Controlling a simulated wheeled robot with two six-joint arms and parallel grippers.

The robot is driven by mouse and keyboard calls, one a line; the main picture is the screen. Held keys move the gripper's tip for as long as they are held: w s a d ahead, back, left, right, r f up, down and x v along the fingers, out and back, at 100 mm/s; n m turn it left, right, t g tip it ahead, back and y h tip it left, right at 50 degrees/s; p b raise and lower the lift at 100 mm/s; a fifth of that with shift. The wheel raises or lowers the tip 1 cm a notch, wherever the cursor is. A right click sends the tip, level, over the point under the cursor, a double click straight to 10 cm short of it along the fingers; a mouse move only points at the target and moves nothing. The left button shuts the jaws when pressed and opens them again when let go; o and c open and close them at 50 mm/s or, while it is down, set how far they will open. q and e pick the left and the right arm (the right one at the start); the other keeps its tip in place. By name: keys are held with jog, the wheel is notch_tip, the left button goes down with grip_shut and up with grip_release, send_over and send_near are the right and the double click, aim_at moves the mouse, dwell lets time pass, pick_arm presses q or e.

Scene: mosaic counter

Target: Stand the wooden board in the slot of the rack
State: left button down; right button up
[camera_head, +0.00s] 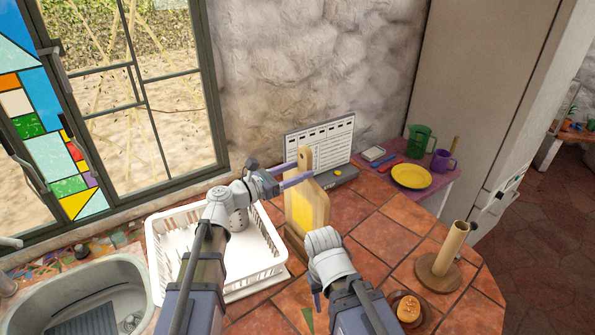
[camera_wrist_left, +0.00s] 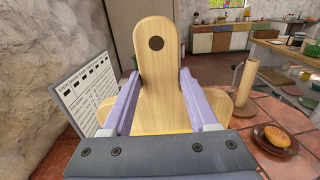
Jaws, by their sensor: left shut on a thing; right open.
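The pale wooden board (camera_head: 315,207) stands upright in the middle of the counter, with a yellow area on its face and a holed handle on top. My left gripper (camera_head: 301,169) is shut on its handle; the left wrist view shows the handle (camera_wrist_left: 157,65) between the two purple fingers. A darker brown wooden piece (camera_head: 294,243), apparently the rack, shows at the board's foot. Its slot is hidden, and I cannot tell whether the board's lower edge is inside it. My right gripper (camera_head: 317,292) is low in front of the board, open, mostly hidden behind its own wrist.
A white dish basket (camera_head: 160,262) stands left of the board, beside the sink (camera_head: 35,290). A white panel on a grey base (camera_head: 342,176) stands behind. A paper-towel-type post (camera_head: 451,250) and a bun on a plate (camera_head: 409,310) are at right. Tiles between are clear.

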pick_arm(q)
jog(key=shift+f+b, duration=0.85)
jog(key=shift+f, duration=0.05)
dwell(0.4)
jog(key=shift+c, duration=0.4)
grip_release()
jog(key=v, duration=0.8)
jog(key=shift+d, duration=0.1)
dwell(0.6)
